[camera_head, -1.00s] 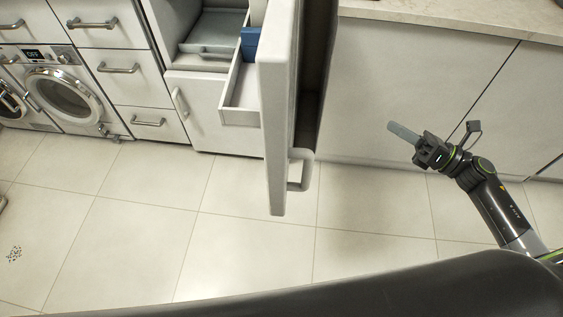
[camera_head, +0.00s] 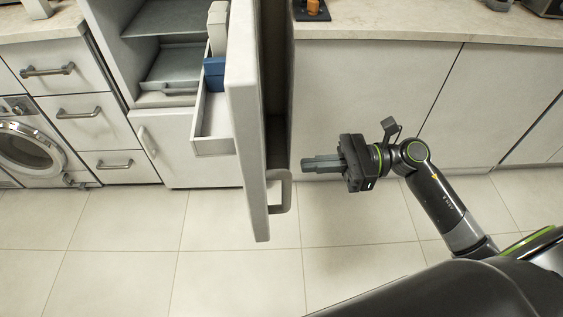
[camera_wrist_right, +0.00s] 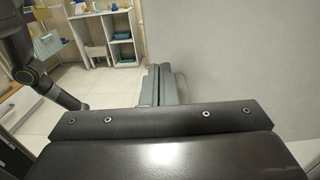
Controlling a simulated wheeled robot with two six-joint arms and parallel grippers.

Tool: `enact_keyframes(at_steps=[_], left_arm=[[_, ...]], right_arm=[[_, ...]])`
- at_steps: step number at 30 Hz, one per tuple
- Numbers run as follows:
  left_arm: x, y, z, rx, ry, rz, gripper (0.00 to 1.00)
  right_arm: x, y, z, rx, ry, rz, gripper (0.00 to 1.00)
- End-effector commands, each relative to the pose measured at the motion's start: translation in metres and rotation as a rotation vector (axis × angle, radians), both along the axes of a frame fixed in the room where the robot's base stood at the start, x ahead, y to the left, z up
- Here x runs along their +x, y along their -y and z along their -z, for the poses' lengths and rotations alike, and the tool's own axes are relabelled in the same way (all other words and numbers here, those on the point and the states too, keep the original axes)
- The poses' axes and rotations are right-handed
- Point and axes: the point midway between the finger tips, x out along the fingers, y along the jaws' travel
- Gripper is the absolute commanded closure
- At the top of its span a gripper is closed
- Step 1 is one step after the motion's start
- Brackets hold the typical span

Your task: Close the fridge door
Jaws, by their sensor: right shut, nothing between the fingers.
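The fridge door (camera_head: 243,125) stands open, seen nearly edge-on in the head view. Its handle (camera_head: 284,192) sticks out on the right side near the bottom. Left of the door is the fridge interior (camera_head: 170,65) with grey shelves, and a white bin holding a blue item. My right gripper (camera_head: 304,164) is right of the door, its fingers together and empty, pointing left toward it. A small gap appears between fingertips and door. In the right wrist view the closed fingers (camera_wrist_right: 158,85) are beside a large pale surface; I cannot tell if it is the door. My left gripper is not seen.
White cabinets (camera_head: 375,95) under a pale counter (camera_head: 400,32) stand behind my right gripper. Drawers and a washing machine (camera_head: 30,150) are at the left. The tiled floor (camera_head: 130,235) before the fridge is clear. A white shelf (camera_wrist_right: 122,35) shows far off in the right wrist view.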

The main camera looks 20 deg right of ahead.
Motion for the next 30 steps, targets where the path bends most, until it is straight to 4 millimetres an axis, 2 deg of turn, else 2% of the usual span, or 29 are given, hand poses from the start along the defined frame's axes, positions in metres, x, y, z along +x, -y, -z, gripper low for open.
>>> enact_keyframes(at_steps=[6,15,21,30], left_arm=[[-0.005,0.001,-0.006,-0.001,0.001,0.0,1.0],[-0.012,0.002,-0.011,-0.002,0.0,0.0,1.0],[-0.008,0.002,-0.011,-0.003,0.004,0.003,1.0],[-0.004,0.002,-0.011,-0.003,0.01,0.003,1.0]], right_arm=[[0.007,-0.029,-0.003,0.006,0.001,-0.001,1.0],[0.014,-0.058,-0.002,0.003,-0.001,0.001,1.0],[0.015,-0.064,0.0,0.0,-0.001,0.0,1.0],[0.015,-0.065,0.0,0.0,-0.001,0.0,1.0]])
